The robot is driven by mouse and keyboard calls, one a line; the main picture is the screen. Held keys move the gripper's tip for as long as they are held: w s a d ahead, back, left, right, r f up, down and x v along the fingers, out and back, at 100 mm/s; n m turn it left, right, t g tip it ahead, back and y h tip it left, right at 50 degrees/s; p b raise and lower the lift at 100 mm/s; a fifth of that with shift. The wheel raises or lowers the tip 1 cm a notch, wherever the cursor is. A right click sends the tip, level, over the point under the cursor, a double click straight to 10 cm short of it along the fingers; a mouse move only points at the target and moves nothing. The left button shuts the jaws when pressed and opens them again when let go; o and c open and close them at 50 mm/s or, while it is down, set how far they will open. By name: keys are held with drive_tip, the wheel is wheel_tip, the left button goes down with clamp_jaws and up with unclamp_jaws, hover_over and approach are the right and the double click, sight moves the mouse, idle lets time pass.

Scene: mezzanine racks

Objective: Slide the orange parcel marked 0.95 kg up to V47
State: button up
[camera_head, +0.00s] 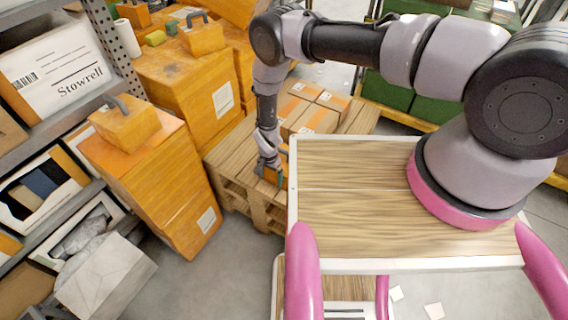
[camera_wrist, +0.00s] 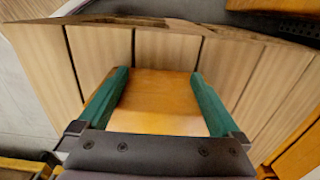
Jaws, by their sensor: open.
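A small orange parcel (camera_wrist: 155,105) lies on the slatted wooden pallet (camera_wrist: 225,65) in the wrist view. Part of it shows in the head view (camera_head: 271,176) at the pallet's front edge, under my arm. My gripper (camera_wrist: 158,76) is open, with one green finger on each side of the parcel. I cannot tell whether the fingers touch it. In the head view my gripper (camera_head: 267,163) points down at the pallet and partly hides the parcel. No 0.95 kg mark is readable, and no V47 label can be made out.
Brown taped boxes (camera_head: 300,108) stand on the pallet behind my gripper. Tall orange boxes (camera_head: 165,185) stand close to its left. A grey rack (camera_head: 80,105) with a Stowrell box (camera_head: 58,75) fills the far left. Grey floor (camera_head: 225,270) is clear in front.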

drive_tip(key=shift+w+d, duration=0.5)
drive_tip(key=shift+w, duration=0.3)
drive_tip(key=shift+w+d, duration=0.45)
drive_tip(key=shift+w, duration=0.4)
drive_tip(key=shift+w+d, duration=0.5)
drive_tip(key=shift+w, duration=0.3)
drive_tip(key=shift+w+d, duration=0.35)
drive_tip(key=shift+w, duration=0.25)
drive_tip(key=shift+w+d, duration=0.35)
drive_tip(key=shift+w, duration=0.2)
drive_tip(key=shift+s+a, duration=0.1)
drive_tip(key=shift+s+a, duration=0.4)
drive_tip(key=shift+s, duration=0.25)
drive_tip(key=shift+s+a, duration=0.35)
drive_tip(key=shift+s, duration=0.25)
wheel_tip(320, 180, up, 13)
idle(0.4)
